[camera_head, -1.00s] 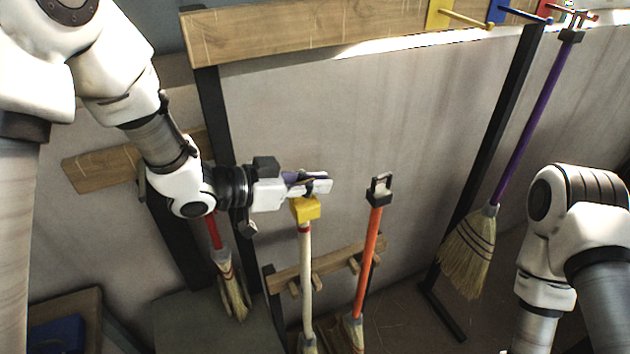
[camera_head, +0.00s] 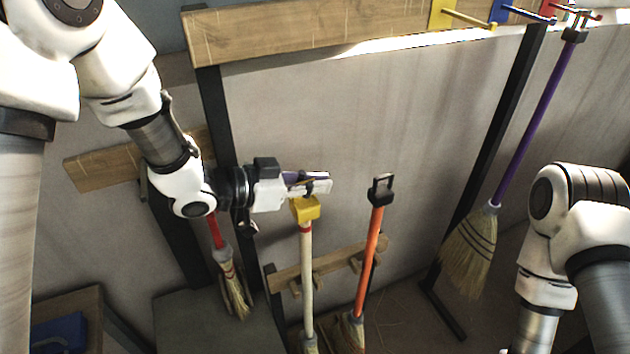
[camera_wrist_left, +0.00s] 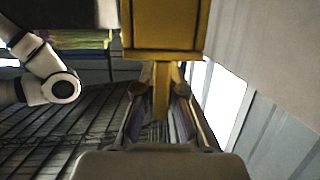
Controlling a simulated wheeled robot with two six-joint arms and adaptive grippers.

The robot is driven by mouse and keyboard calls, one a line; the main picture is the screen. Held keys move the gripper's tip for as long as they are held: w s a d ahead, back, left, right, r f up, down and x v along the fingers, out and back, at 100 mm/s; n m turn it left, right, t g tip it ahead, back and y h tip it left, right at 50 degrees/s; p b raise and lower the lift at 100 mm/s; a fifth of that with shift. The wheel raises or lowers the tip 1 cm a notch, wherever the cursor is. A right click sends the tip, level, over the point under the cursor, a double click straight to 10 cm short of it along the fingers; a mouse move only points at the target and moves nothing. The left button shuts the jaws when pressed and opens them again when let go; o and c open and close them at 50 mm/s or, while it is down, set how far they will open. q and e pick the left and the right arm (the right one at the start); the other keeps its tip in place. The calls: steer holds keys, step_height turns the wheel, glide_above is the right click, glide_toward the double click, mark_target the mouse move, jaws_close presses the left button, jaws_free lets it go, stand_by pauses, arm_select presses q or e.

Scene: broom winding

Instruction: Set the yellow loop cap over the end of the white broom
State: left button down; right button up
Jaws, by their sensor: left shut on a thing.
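The yellow loop cap (camera_head: 305,210) is at the top end of the white broom (camera_head: 306,265), in line with its handle. A red band on the handle shows just under the cap. The cap's lower rim hides the handle's tip, so I cannot tell how deep it sits. My left gripper (camera_head: 318,184) reaches in from the left and is shut on the cap's loop, just above its block. In the left wrist view the yellow cap (camera_wrist_left: 165,28) fills the top middle, with its narrow loop part between the fingers (camera_wrist_left: 160,112). My right gripper is out of view.
An orange broom (camera_head: 369,260) with a black loop cap stands just right. A low wooden rack (camera_head: 335,262) is behind both. A red-handled broom (camera_head: 228,270) is at left, and a purple broom (camera_head: 525,130) hangs at right from a rail with coloured pegs (camera_head: 465,17).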

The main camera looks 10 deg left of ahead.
arm_select(q)
steer(key=shift+f, duration=0.1)
steer(key=shift+f+b, duration=1.05)
steer(key=shift+f, duration=0.25)
steer(key=shift+f, duration=0.1)
steer(key=c, duration=1.2)
jaws_free()
step_height(320, 180, up, 7)
steer(key=p, duration=0.6)
